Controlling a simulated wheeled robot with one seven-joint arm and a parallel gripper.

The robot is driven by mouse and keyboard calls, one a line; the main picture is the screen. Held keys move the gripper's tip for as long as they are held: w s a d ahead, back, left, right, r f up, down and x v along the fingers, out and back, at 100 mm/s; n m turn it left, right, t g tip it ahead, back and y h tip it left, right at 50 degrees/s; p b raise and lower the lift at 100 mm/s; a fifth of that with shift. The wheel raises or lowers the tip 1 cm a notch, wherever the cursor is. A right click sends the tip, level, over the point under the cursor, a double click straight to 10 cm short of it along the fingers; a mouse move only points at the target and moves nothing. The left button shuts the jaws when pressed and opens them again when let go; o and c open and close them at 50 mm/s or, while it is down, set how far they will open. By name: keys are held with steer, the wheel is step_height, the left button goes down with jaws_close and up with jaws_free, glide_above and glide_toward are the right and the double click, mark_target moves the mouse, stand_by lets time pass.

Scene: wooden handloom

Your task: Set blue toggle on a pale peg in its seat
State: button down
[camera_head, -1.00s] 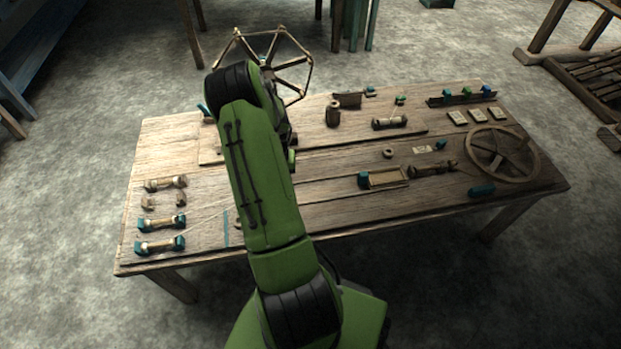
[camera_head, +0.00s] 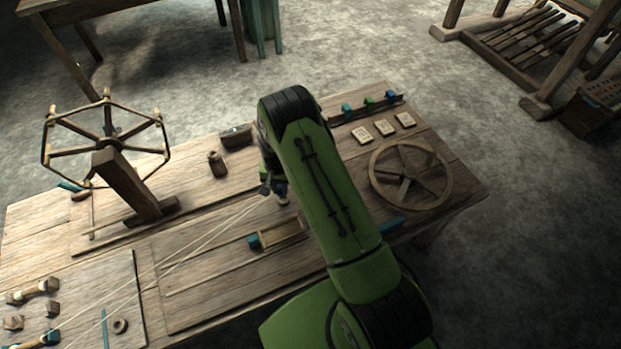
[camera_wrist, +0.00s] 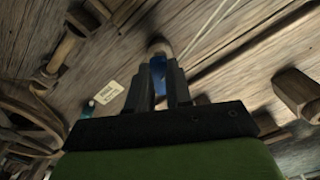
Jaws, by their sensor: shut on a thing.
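My gripper (camera_wrist: 160,85) is shut on a blue toggle (camera_wrist: 158,72) in the wrist view. A pale rounded peg end (camera_wrist: 160,46) shows just beyond the toggle, between the fingertips. In the head view my gripper (camera_head: 274,188) is low over the middle of the table, right of the wooden reel. A small dark blue bit (camera_head: 281,188) shows there, with a pale bit below it. I cannot tell whether the peg touches the tabletop. No seat can be made out; the arm and fingers hide part of the table there.
Pale threads (camera_head: 215,233) run across the table to near my gripper. A wooden frame with a teal end (camera_head: 254,241) lies close in front. A spoked wheel (camera_head: 411,174), pale cards (camera_head: 384,128) and a toggle rack (camera_head: 337,118) are at right. The upright reel (camera_head: 130,182) stands left.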

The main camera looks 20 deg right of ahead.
steer(key=shift+d, duration=0.2)
steer(key=shift+f, duration=0.2)
steer(key=shift+a+f+b, duration=0.1)
steer(key=shift+f+b, duration=0.2)
steer(key=shift+b, duration=0.05)
step_height(320, 180, down, 4)
steer(key=b, duration=0.3)
steer(key=c, duration=1)
jaws_free()
steer(key=shift+r, duration=0.1)
steer(key=shift+o, duration=0.2)
step_height(320, 180, up, 16)
steer(key=p, duration=0.4)
